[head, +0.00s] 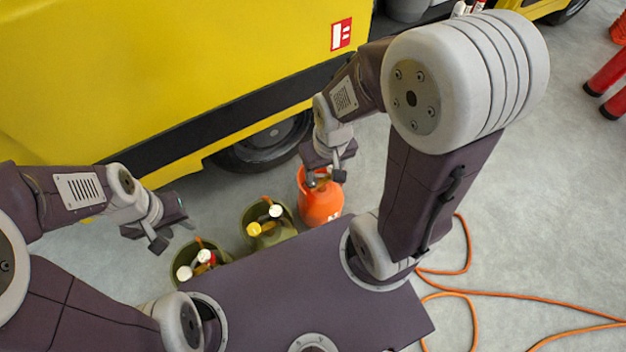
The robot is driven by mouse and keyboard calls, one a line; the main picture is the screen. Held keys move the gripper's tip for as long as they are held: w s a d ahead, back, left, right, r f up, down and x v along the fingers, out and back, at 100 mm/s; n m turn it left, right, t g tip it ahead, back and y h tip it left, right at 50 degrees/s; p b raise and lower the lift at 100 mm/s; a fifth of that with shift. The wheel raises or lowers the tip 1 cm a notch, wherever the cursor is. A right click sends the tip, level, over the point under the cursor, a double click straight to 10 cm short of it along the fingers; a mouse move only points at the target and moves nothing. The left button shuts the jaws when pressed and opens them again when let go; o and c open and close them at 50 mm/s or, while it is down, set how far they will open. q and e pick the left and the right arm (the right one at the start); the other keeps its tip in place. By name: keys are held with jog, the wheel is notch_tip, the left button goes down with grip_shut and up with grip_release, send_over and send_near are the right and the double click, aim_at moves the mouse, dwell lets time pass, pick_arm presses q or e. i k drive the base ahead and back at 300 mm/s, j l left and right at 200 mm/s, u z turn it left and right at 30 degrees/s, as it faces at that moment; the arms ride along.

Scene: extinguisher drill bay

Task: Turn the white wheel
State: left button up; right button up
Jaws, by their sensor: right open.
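I cannot make out a white wheel for certain. An orange cylinder (320,205) stands upright on the floor by the yellow vehicle. My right gripper (325,179) is open over its top, with its fingers apart, and hides most of the cylinder's top. I cannot tell whether the fingers touch it. My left gripper (173,233) is at the left, fingers apart and empty, above the floor near the left olive container (215,277).
A middle olive container (248,220) holds items with yellow and white tops. The yellow vehicle (180,60) blocks the back. An orange hose (500,292) lies on the floor at right. Floor at right is mostly clear.

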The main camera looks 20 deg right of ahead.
aim_at(184, 273)
jog(key=k+j+u, duration=0.1)
jog(key=j+u, duration=0.15)
jog(key=u, duration=0.2)
jog(key=k+j+u, duration=0.1)
jog(key=j+u, duration=0.15)
jog(key=u, duration=0.25)
jog(key=j+u, duration=0.3)
jog(key=u, duration=0.15)
